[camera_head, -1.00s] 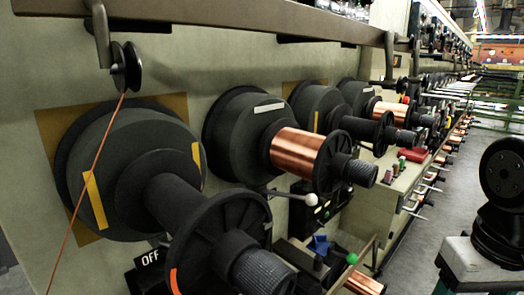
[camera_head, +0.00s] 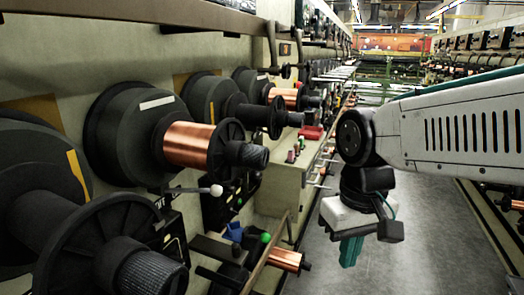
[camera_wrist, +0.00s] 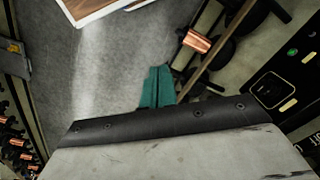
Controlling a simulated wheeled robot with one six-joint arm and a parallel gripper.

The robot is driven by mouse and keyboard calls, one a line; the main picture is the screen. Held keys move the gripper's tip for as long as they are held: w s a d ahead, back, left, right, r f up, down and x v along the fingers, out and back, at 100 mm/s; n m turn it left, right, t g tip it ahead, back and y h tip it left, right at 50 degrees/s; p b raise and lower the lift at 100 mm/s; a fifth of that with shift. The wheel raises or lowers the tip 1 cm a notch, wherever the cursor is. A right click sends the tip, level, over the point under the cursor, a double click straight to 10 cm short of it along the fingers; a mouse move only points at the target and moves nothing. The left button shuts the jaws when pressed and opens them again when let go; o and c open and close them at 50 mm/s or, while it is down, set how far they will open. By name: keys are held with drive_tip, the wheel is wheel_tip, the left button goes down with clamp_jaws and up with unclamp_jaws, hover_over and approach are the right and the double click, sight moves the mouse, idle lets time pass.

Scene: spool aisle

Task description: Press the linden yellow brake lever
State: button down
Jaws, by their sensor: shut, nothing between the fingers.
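My gripper (camera_head: 350,251) hangs from the arm over the aisle floor, right of the machine row, with its teal fingers closed and empty. In the wrist view its fingers (camera_wrist: 157,87) lie together above grey floor, apart from any lever. No lever clearly reads as linden yellow. A lever with a whitish ball knob (camera_head: 216,191) sticks out below the near copper spool, left of my gripper. A bright green knob (camera_head: 266,237) shows lower, between it and my gripper. Which one is the brake lever, I cannot tell.
Black spool hubs and a copper spool (camera_head: 190,143) jut out on the left. A small copper spool (camera_head: 286,259) sits low near my gripper. A dark control panel (camera_wrist: 285,75) shows at right in the wrist view. The aisle floor (camera_head: 420,240) is open.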

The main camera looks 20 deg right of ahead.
drive_tip(key=w+d+f+m+t+y, duration=0.1)
drive_tip(key=w+f+m+y, duration=0.3)
drive_tip(key=w, duration=0.7)
drive_tip(key=w+m+t+y, duration=0.1)
drive_tip(key=w+m+y, duration=0.2)
drive_tip(key=w+y, duration=0.55)
drive_tip(key=w+d+r+m+t, duration=0.1)
drive_tip(key=w+d+t, duration=0.2)
drive_tip(key=w, duration=0.4)
drive_tip(key=w+d+r+m+t+h, duration=0.1)
drive_tip(key=w+d+r+t, duration=0.1)
drive_tip(key=w+d+t, duration=0.2)
drive_tip(key=w+d+r+m+t+h, duration=0.1)
drive_tip(key=w+d+t, duration=0.3)
drive_tip(key=w, duration=0.6)
drive_tip(key=shift+d+r+m, duration=0.25)
drive_tip(key=shift+d+m, duration=0.25)
drive_tip(key=shift+d, duration=0.15)
drive_tip(key=shift+w, duration=0.1)
drive_tip(key=shift+a, duration=0.1)
